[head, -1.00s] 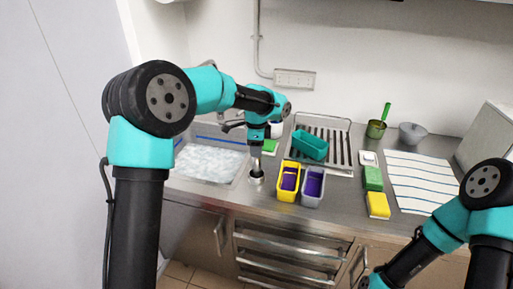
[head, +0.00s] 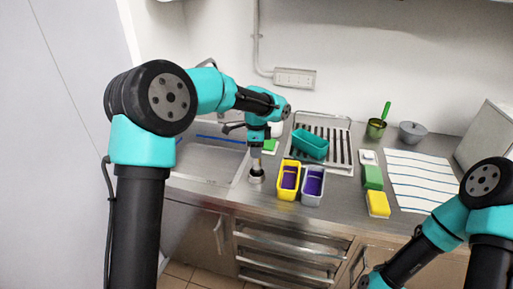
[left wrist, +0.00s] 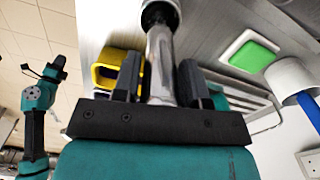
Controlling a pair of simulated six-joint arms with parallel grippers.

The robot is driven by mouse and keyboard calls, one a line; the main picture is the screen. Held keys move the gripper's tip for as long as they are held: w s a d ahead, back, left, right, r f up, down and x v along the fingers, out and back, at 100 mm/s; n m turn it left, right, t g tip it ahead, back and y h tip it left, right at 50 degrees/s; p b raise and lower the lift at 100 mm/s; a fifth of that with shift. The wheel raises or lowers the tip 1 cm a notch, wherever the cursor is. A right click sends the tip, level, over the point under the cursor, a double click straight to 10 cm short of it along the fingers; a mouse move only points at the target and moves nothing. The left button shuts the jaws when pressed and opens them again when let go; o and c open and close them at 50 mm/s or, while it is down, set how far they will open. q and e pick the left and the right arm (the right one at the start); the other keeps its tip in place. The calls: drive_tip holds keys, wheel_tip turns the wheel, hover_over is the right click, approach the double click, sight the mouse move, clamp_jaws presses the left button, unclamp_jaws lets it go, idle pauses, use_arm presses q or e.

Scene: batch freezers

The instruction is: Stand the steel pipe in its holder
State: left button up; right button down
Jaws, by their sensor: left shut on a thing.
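My left gripper (head: 256,146) points down at the sink's right edge, shut on the steel pipe (head: 256,163). In the left wrist view the shiny pipe (left wrist: 161,65) runs between the two dark fingers of this gripper (left wrist: 162,80). The pipe is upright, and its lower end meets the round holder (head: 256,178) on the counter. The holder shows as a dark ring in the left wrist view (left wrist: 160,12). How deep the pipe sits in it is hidden. My right arm runs down to the head view's lower edge; its fingers cannot be made out.
A yellow container (head: 288,182) and a grey one (head: 313,186) stand close right of the holder. The empty-looking sink (head: 208,170) lies left. Behind are a green sponge (head: 269,147) and a drying rack (head: 340,160) with a teal container (head: 310,145).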

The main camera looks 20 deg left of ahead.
use_arm(q)
drive_tip(key=shift+f, duration=0.15)
drive_tip(key=o, duration=0.6)
drive_tip(key=shift+c, duration=0.2)
drive_tip(key=shift+r, duration=5.5)
